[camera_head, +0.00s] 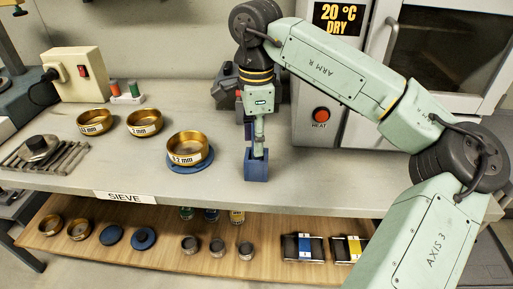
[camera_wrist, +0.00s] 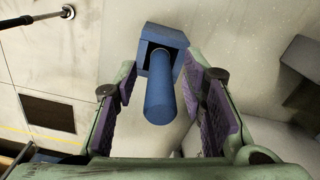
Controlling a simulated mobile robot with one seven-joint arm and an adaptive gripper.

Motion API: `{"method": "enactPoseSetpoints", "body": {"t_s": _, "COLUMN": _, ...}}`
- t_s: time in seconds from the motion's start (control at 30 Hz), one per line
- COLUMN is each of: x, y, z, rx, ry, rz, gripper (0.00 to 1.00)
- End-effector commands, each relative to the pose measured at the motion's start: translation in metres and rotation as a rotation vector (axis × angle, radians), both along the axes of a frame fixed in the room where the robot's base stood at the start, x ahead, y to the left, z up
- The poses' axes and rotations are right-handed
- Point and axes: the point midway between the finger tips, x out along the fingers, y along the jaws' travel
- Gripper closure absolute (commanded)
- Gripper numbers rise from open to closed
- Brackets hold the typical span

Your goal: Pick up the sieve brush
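The sieve brush shows in the wrist view as a round blue handle (camera_wrist: 160,98) pointing toward the camera. Its far end sits in a square blue holder (camera_wrist: 165,38). In the head view the blue holder (camera_head: 256,168) stands near the front edge of the bench, and my gripper (camera_head: 259,150) points down just above it. In the wrist view my gripper (camera_wrist: 165,85) is open, with one purple-padded finger on each side of the handle. Gaps show between the handle and both pads. The bristles are hidden.
A brass sieve (camera_head: 188,146) on a blue disc stands left of the holder, with two more sieves farther left. An oven with a HEAT button (camera_head: 320,115) stands behind to the right. A wooden shelf (camera_head: 165,262) with several items runs below the bench (camera_head: 345,190). Bench right of the holder is clear.

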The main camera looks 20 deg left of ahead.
Motion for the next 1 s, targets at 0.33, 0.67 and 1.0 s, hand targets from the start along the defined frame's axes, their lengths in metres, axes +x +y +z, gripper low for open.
{"method": "enactPoseSetpoints", "body": {"t_s": 0.33, "x": 0.000, "y": 0.000, "z": 0.000, "rx": 0.000, "ry": 0.000, "rz": 0.000, "gripper": 0.88}}
{"method": "enactPoseSetpoints", "body": {"t_s": 0.67, "x": 0.000, "y": 0.000, "z": 0.000, "rx": 0.000, "ry": 0.000, "rz": 0.000, "gripper": 1.00}}
{"method": "enactPoseSetpoints", "body": {"t_s": 1.0, "x": 0.001, "y": 0.000, "z": 0.017, "rx": 0.000, "ry": -0.004, "rz": -0.001, "gripper": 1.00}}
